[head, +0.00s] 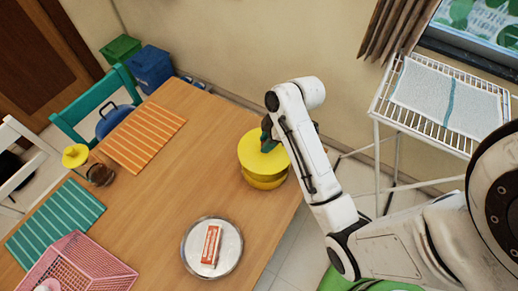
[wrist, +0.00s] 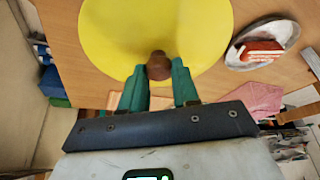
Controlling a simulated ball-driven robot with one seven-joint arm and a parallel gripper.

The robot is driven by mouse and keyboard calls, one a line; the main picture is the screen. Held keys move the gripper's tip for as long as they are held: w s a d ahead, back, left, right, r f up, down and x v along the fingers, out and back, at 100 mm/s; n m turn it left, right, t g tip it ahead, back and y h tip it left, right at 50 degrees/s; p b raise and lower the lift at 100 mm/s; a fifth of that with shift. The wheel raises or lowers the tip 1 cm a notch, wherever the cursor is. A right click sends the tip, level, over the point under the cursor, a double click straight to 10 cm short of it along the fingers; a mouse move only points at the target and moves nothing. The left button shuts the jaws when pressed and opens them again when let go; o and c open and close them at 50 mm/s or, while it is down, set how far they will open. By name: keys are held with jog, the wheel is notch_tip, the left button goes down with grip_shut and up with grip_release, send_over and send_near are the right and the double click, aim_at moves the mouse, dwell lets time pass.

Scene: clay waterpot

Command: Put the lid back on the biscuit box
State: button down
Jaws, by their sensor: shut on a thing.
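The yellow round lid (head: 250,153) is in my gripper (head: 267,141), which comes down on it from above. In the wrist view, the green fingers of my gripper (wrist: 157,82) are shut on the lid's brown knob (wrist: 158,65), and the lid (wrist: 150,20) fills the top middle. The yellow biscuit box (head: 266,182) stands on the table near its right edge, directly below the lid in the head view. The lid hides the box's opening. I cannot tell whether the lid touches the rim or hangs a little above it.
A round metal tray (head: 232,264) with a red-and-white packet (head: 211,245) lies nearer on the wooden table (head: 165,190). A pink basket (head: 88,265), striped mats (head: 142,140) and a jug with a yellow top (head: 76,156) are to the left. A wire rack (head: 440,125) stands right.

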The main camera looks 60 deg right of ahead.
jog(key=shift+s+d+f, duration=0.1)
jog(key=shift+d+f, duration=0.15)
jog(key=shift+f, duration=1.75)
jog(key=shift+f+b, duration=0.7)
jog(key=shift+f, duration=0.5)
jog(key=shift+p, duration=0.55)
jog(key=shift+f, duration=0.15)
dwell(0.4)
jog(key=shift+c, duration=1.3)
grip_release()
